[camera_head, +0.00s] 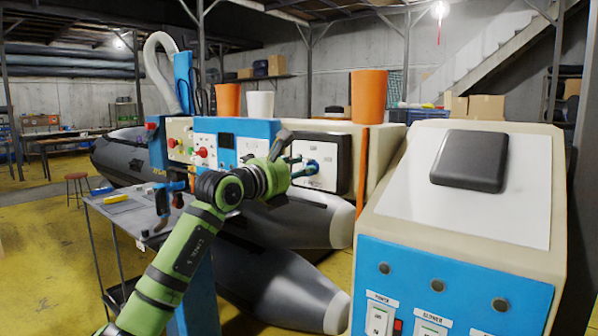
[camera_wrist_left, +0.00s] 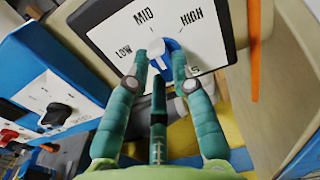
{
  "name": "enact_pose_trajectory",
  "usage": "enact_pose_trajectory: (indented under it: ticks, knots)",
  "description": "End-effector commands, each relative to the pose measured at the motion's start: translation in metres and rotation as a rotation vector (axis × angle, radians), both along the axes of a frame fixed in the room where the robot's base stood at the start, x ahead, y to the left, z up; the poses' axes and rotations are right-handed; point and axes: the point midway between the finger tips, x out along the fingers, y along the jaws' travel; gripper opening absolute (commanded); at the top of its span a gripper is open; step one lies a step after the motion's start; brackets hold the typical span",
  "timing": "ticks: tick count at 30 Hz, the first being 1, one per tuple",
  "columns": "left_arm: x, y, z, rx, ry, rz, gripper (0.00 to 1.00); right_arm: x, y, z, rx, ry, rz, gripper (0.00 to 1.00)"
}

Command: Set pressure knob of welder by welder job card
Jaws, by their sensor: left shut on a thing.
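The welder (camera_head: 240,140) is a long machine with blue and cream panels in the middle of the head view. Its pressure knob is blue with a white part (camera_wrist_left: 158,50) and sits on a white dial plate (camera_wrist_left: 205,48) marked LOW, MID and HIGH. In the head view the knob (camera_head: 312,167) shows at the plate's left side. My left gripper (camera_wrist_left: 160,62), with green fingers, is shut on the knob, one finger on each side. It also shows in the head view (camera_head: 298,168). The exact pointer setting is hard to tell. I cannot make out a readable job card. My right gripper is not in view.
A cream and blue machine (camera_head: 460,245) with switches stands close at the right. A small grey table (camera_head: 135,212) with tools stands at the left. Grey inflatable boat tubes (camera_head: 270,275) lie below the welder. Another knob (camera_wrist_left: 55,115) sits left of the dial plate.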

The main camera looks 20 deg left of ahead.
Motion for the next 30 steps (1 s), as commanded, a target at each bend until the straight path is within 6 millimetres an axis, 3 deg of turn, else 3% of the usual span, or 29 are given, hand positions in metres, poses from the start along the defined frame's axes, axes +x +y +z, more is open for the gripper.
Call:
enact_pose_trajectory:
  ticks: [13,14,15,26,30]
  knots:
    - [-0.0001,0.0002,0.0009,-0.009,0.002,0.0,0.0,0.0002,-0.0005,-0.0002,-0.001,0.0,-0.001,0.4]
    - [-0.0001,0.0002,0.0009,-0.009,0.002,0.0,0.32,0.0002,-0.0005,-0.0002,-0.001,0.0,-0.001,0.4]
    - [-0.0001,0.0002,0.0009,-0.009,0.001,0.0,0.48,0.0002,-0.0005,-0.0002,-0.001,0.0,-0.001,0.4]
    - [-0.0009,0.0007,0.0003,-0.008,0.002,0.0,0.48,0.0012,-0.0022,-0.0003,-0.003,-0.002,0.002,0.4]
    - [-0.0094,0.0051,0.0003,-0.006,0.0,0.002,0.48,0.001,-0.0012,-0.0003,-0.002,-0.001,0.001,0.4]
